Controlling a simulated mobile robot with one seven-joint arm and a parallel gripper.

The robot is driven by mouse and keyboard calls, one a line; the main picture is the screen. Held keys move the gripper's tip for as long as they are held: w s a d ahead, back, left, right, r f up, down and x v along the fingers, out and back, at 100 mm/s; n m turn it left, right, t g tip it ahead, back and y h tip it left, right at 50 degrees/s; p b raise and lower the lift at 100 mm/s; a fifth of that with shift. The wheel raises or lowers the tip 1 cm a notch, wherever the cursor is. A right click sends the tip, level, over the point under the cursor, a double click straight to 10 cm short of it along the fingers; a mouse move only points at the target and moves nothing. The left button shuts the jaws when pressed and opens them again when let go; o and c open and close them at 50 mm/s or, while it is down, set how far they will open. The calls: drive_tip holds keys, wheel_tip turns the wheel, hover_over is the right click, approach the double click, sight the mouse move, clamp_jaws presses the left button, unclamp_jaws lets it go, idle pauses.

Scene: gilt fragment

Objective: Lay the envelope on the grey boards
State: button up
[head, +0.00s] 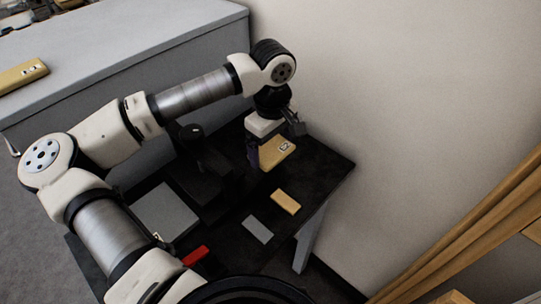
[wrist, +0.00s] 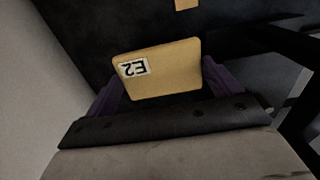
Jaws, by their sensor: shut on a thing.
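My gripper (head: 265,153) has purple fingers and is shut on a tan envelope (head: 279,150) with a white label. In the wrist view the envelope (wrist: 175,76) sits between the two fingers, its label reading E2 upside down. It is held above the black table, apart from its top. A grey square board (head: 165,214) lies on the table at the left, partly hidden by my arm. A smaller grey flat piece (head: 257,229) lies nearer the front. I cannot tell whether both are the grey boards.
A small tan block (head: 286,201) lies on the black table (head: 325,168) below the gripper. A red object (head: 195,256) lies near the front left. A black upright fixture (head: 199,160) stands behind the square board. A wall is close at right; a grey cabinet (head: 130,50) stands behind, with another tan labelled piece (head: 22,76).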

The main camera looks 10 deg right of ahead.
sight(272, 160)
wheel_tip(272, 160, down, 5)
drive_tip(key=shift+p, duration=0.55)
drive_tip(key=shift+f, duration=0.3)
drive_tip(key=shift+f+b, duration=0.2)
drive_tip(key=shift+b, duration=0.2)
drive_tip(key=o, duration=0.7)
drive_tip(key=shift+r, duration=0.1)
